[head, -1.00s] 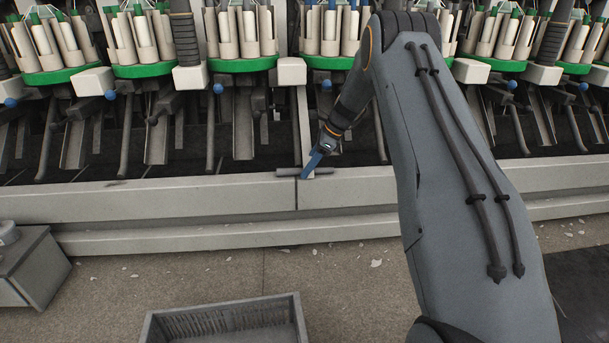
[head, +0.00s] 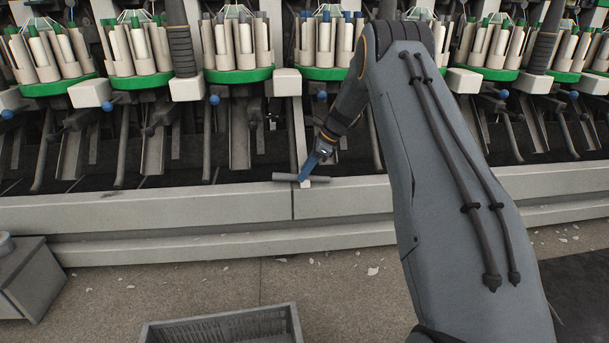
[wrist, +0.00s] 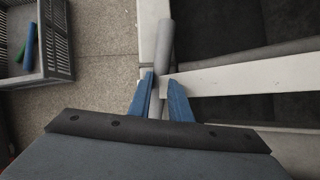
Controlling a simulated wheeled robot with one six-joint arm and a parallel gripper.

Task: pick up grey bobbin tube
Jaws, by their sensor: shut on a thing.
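The grey bobbin tube (head: 287,177) lies between the blue fingers of my gripper (head: 307,174), at the ledge along the front of the machine. In the wrist view the tube (wrist: 164,48) runs up and away from between the two fingertips (wrist: 162,90). My gripper is shut on it, with one finger on each side. The fingers hide part of the tube. I cannot tell whether the tube still touches the ledge.
The pale machine ledge (head: 170,211) runs across the view. A grey crate (head: 215,325) stands on the floor in front; in the wrist view this crate (wrist: 63,40) holds a green and a blue tube. A grey box (head: 28,280) stands at the left. Green bobbin carriers (head: 238,75) line the machine.

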